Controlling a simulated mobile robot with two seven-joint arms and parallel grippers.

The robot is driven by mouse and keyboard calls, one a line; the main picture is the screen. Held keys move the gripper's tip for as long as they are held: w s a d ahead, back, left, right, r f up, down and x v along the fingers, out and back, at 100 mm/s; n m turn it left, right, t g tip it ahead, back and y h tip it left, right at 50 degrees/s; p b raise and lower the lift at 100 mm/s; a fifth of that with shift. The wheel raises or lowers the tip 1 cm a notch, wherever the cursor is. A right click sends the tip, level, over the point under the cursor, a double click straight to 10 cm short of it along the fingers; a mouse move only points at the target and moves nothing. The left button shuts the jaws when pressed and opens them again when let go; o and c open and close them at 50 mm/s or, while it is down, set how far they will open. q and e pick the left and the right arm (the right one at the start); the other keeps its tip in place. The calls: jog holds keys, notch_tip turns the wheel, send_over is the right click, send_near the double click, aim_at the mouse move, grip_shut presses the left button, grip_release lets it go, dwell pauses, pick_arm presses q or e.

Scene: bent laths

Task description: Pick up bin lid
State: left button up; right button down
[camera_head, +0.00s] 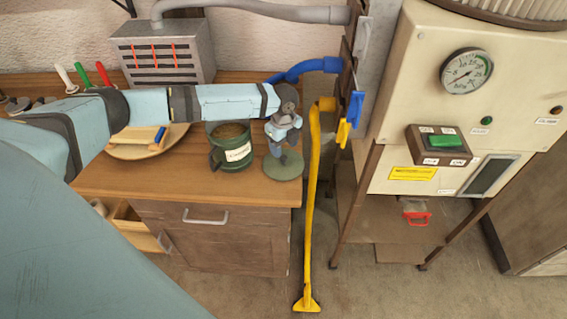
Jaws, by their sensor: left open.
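A small dark green bin (230,147) with a white label stands uncovered on the wooden bench, brown contents showing inside. A round green lid (284,172) lies flat on the bench to its right, near the bench's right end. My left arm reaches in from the left above the bin. My left gripper (284,149) points down over the lid, its open fingers close to the lid's middle. The fingers hide the middle of the lid, and I cannot tell whether they touch it. My right gripper is not in view.
A yellow long-handled tool (312,210) stands upright just right of the bench (190,188). A plate (130,151) with a brush-like item lies left of the bin. A grey vented box (163,52) stands behind. A cream machine (415,60) with a gauge is at the right.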

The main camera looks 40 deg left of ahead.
aim_at(283, 157)
pick_arm(q)
jog(key=shift+s+f+p, duration=0.1)
jog(key=shift+f+p, duration=0.4)
jog(key=shift+f, duration=2.3)
jog(key=shift+c, duration=0.4)
jog(key=c, duration=0.9)
